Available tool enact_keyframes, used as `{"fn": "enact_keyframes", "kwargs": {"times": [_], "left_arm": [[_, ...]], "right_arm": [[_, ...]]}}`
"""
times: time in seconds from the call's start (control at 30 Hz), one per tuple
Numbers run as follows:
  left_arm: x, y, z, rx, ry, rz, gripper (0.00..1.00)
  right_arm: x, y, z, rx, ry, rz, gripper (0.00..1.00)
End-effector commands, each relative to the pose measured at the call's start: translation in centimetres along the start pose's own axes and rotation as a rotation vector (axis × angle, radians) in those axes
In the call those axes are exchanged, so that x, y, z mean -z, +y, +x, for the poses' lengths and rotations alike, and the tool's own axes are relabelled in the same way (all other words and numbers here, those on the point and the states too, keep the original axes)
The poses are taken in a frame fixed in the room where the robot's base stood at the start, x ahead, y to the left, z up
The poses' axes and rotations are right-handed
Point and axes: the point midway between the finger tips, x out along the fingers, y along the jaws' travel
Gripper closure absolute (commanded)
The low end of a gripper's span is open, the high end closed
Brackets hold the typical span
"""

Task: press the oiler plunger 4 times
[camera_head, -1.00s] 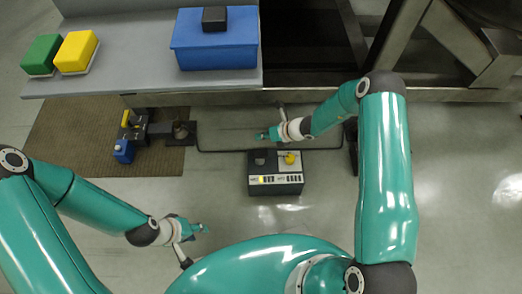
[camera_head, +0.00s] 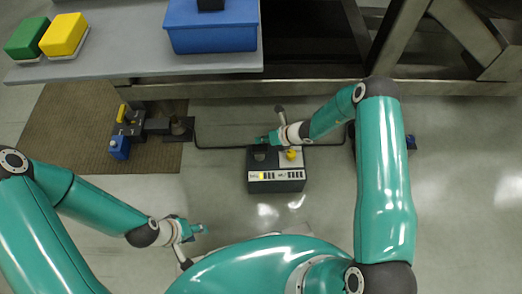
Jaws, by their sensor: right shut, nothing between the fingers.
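A dark box (camera_head: 275,180) with a row of labels on its front edge stands on the floor at the centre. A yellow knob (camera_head: 291,154) sits on its pale top panel, and a round grey part (camera_head: 260,155) is beside it. A small blue block (camera_head: 119,147) with a pale spot on top is at the left, below a yellow part. I cannot tell which part is the oiler plunger. My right gripper (camera_head: 263,140) is shut and empty, at the box's far edge; contact is unclear. My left gripper (camera_head: 203,229) is low and left of the box; its fingers are too small to judge.
A grey bench (camera_head: 120,60) holds a blue case (camera_head: 212,38), a yellow block (camera_head: 63,35) and a green block (camera_head: 27,38). A brown mat (camera_head: 60,130) lies below it. A black cable (camera_head: 225,148) runs along the floor. Open floor lies right of my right arm.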

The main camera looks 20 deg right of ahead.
Motion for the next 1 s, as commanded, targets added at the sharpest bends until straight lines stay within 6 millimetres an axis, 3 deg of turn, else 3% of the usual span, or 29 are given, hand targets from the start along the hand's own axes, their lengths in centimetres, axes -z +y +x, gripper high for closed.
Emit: {"fn": "enact_keyframes", "kwargs": {"times": [0.03, 0.2, 1.0], "left_arm": [[0.00, -0.36, 0.99, 0.000, 0.000, 0.000, 0.60], [0.01, -0.65, 1.80, 0.000, 0.000, 0.000, 0.60], [0.01, -0.66, 1.83, 0.000, 0.000, 0.000, 0.60]], "right_arm": [[0.60, -0.61, 0.82, 0.000, 0.000, 0.000, 1.00], [1.18, -1.17, 1.57, 0.000, 0.000, 0.000, 1.00], [1.23, -1.28, 1.58, 0.001, 0.000, 0.001, 1.00]]}}
